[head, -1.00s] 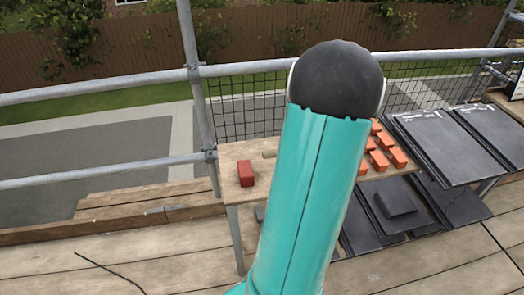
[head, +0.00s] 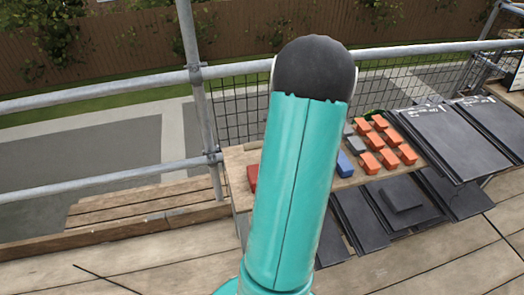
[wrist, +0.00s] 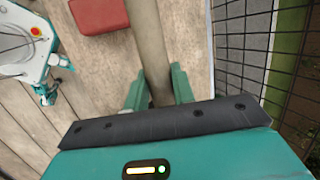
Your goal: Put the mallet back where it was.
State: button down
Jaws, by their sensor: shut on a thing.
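My gripper (wrist: 158,88) shows in the wrist view, with its two teal fingers closed on either side of a pale wooden handle (wrist: 151,45). The handle, which looks like the mallet's, runs from between the fingers to the top edge of that view. The mallet's head is not visible. Below the handle is the wooden bench top (wrist: 190,40), though I cannot tell whether the handle touches it. In the head view my teal arm link hides the gripper and the handle, over the left part of the bench (head: 236,160).
A red block (wrist: 98,14) lies left of the handle and is partly hidden in the head view (head: 252,178). Orange blocks (head: 372,162), a blue block (head: 344,164) and dark tiles (head: 438,140) lie to the right. Mesh (wrist: 240,50) and rails (head: 100,90) border the bench.

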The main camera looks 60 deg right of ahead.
jog(key=w+f, duration=0.2)
jog(key=w+d+f, duration=0.1)
jog(key=w+f, duration=0.1)
jog(key=w, duration=0.1)
jog(key=w+d+f, duration=0.1)
jog(key=w+f, duration=0.2)
jog(key=shift+w, duration=0.2)
jog(key=shift+s+x, duration=0.2)
jog(key=shift+x, duration=0.75)
jog(key=shift+s+x, duration=0.2)
jog(key=shift+x, duration=0.7)
jog(key=c, duration=1.2)
grip_release()
jog(key=shift+a+f, duration=0.2)
jog(key=shift+f, duration=0.05)
jog(key=shift+o, duration=0.2)
jog(key=shift+r, duration=0.1)
jog(key=v, duration=1.2)
